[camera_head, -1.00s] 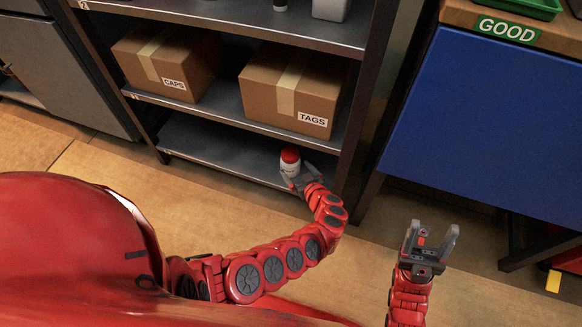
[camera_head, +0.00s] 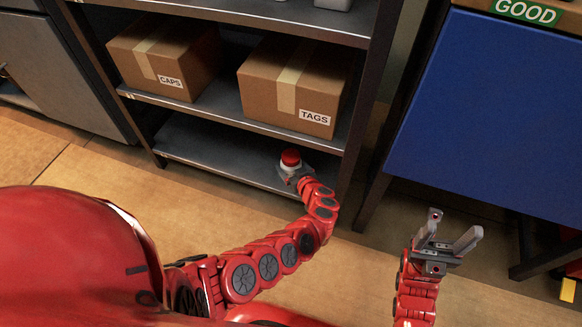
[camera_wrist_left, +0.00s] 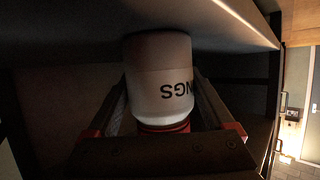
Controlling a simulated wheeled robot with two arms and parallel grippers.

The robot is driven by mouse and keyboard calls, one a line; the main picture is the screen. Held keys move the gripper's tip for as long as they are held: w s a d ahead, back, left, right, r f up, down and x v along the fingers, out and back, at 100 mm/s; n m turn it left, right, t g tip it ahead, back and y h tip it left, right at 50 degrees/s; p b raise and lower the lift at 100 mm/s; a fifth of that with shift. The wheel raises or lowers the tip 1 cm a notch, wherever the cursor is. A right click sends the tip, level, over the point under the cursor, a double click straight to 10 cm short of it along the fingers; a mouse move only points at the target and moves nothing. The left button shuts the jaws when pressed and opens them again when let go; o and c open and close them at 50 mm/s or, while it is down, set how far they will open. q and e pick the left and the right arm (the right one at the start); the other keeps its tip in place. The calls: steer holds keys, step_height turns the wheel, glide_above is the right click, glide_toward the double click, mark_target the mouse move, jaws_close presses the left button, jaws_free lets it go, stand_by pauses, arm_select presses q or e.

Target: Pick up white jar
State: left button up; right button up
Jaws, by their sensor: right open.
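A white jar with a red lid (camera_head: 290,159) is upright at the front of the lowest shelf. In the left wrist view the white jar (camera_wrist_left: 162,80) appears inverted, with dark lettering on its label. My left gripper (camera_head: 292,173) has its fingers on both sides of the jar. In the left wrist view the fingers reach along the jar's sides, but I cannot tell whether they press on it. I cannot tell whether the jar's base touches the shelf. My right gripper (camera_head: 449,240) is open and empty, apart from the shelf, at the right.
The grey lowest shelf (camera_head: 200,145) is otherwise bare where visible. Above it, cardboard boxes marked CAPS (camera_head: 165,62) and TAGS (camera_head: 285,95) fill the middle shelf. A dark shelf post (camera_head: 370,95) stands close to the right of the jar. A blue-sided table (camera_head: 485,120) stands further right.

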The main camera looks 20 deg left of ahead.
arm_select(q)
steer(key=c, duration=0.8)
steer(key=shift+r, duration=0.1)
